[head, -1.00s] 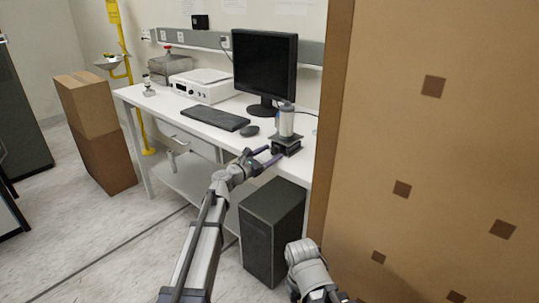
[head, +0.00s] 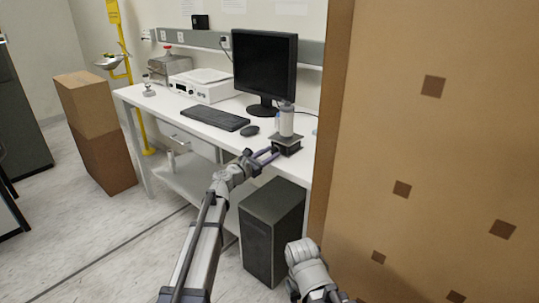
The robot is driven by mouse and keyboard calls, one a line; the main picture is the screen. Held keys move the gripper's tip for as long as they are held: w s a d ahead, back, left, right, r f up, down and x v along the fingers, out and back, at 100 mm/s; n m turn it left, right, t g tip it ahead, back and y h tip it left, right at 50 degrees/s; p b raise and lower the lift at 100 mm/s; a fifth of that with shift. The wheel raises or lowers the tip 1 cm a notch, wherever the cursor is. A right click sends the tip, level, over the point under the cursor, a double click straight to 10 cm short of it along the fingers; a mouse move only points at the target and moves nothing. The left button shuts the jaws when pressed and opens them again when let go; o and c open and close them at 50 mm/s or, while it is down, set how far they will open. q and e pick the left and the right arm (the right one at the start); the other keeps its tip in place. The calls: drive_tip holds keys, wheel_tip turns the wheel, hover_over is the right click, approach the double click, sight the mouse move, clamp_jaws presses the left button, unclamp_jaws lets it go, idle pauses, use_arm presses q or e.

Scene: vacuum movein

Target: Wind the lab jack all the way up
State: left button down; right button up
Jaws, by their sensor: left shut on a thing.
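The lab jack (head: 287,145) is a small dark stand near the right end of the white bench, close to its front edge. A pale cylinder (head: 286,121) stands upright on its top plate. My left gripper (head: 268,156) reaches in from the front left, with its fingers at the jack's near left side. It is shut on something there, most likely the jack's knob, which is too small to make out. My right arm shows at the bottom, but its gripper is out of the picture.
The bench (head: 203,128) carries a monitor (head: 265,66), a keyboard (head: 214,118), a mouse (head: 250,131) and a white instrument (head: 204,87). A dark computer case (head: 272,229) stands below. A large brown panel (head: 430,150) closes off the right side.

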use_arm(q)
drive_tip(key=shift+m, duration=0.6)
drive_tip(key=c, duration=0.5)
unclamp_jaws()
drive_tip(key=v, duration=0.8)
